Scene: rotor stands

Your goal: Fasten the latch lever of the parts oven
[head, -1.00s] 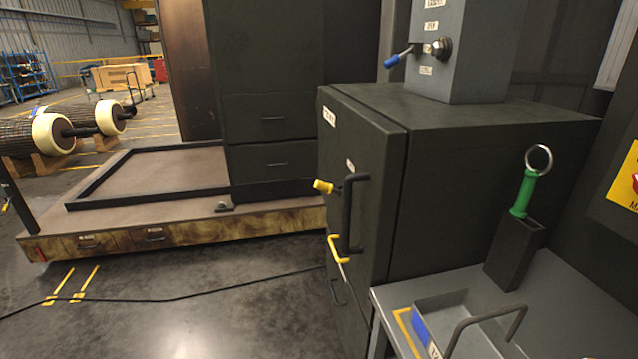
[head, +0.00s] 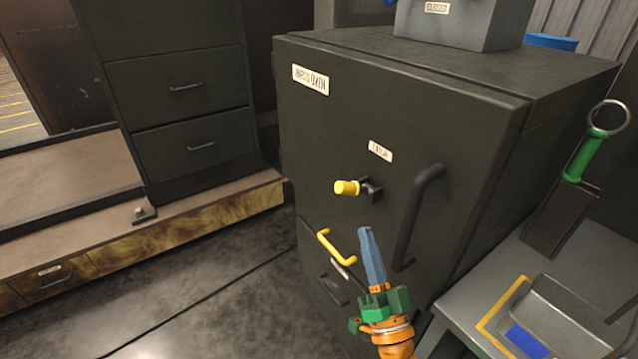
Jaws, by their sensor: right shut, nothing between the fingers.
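The parts oven (head: 350,120) is a dark green cabinet with a closed-looking front door in the middle of the head view. Its latch lever has a yellow knob (head: 346,187) pointing left from a dark pivot on the door, under a small label. A black vertical door handle (head: 415,215) is to its right. My right gripper (head: 366,232) is in front of the door, below and slightly right of the yellow knob and apart from it. Its blue fingers are shut and empty, pointing up. My left gripper is not in view.
A yellow handle (head: 336,247) sits low on the cabinet, just left of my gripper. A grey bench (head: 480,290) with a tray (head: 575,315) and a green-handled tool (head: 585,155) in a dark holder stands on the right. Open floor (head: 210,310) lies to the left.

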